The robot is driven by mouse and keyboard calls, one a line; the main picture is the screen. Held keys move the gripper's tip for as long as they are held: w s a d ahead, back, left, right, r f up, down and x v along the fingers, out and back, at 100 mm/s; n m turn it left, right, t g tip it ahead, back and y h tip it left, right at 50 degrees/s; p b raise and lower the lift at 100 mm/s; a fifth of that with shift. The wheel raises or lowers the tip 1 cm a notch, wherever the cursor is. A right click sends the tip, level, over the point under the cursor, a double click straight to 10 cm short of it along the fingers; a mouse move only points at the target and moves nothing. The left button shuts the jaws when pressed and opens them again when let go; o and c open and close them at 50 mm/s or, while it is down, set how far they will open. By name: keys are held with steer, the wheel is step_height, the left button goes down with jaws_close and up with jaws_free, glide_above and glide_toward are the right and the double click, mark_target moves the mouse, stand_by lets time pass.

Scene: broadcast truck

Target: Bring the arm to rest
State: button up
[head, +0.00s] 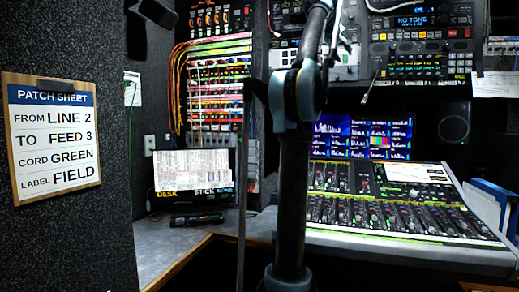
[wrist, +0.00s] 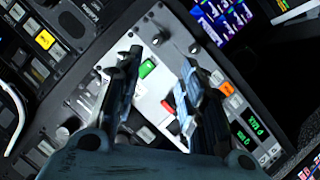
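My gripper (wrist: 162,60) shows in the wrist view with its two dark fingers spread apart. I see nothing held between them; a light panel with a green button (wrist: 147,68) and a red button (wrist: 167,106) shows behind the gap. In the head view my arm rises through the middle of the picture, bends at a joint and runs up to the top edge. I cannot make out the gripper clearly there. How far the fingertips are from the panel is hard to tell.
A patch sheet (head: 54,138) hangs on the left wall. Colored cords fill the patch bay (head: 218,90). The mixing console (head: 400,205) lies right of my arm, below a monitor screen (head: 350,135). An equipment rack (head: 420,45) stands at upper right. The grey desk (head: 165,245) has bare room at front.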

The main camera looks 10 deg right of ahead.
steer(key=s+a+f+g+y, duration=0.1)
steer(key=s+a+f+y, duration=0.15)
steer(key=a+f, duration=0.85)
steer(key=s+a+f+g+y, duration=0.1)
steer(key=s+a+f+y, duration=0.35)
steer(key=f, duration=1.05)
steer(key=s+a+f+g+h, duration=0.1)
steer(key=a+f, duration=0.9)
steer(key=f, duration=0.2)
steer(key=s+a+f+g+y, duration=0.1)
steer(key=s+a+f, duration=0.5)
steer(key=f, duration=0.8)
steer(key=s+a+f+n+g+y, duration=0.1)
steer(key=s+a+f, duration=0.4)
steer(key=s+f, duration=0.6)
steer(key=s+a+f+n+g+y, duration=0.1)
steer(key=s+a+f, duration=0.5)
steer(key=f, duration=1.1)
steer(key=s+g+y, duration=0.1)
steer(key=s, duration=0.2)
steer(key=shift+a+f+g, duration=0.2)
steer(key=shift+a+g, duration=0.1)
steer(key=shift+w+f, duration=0.2)
steer(key=shift+w, duration=0.25)
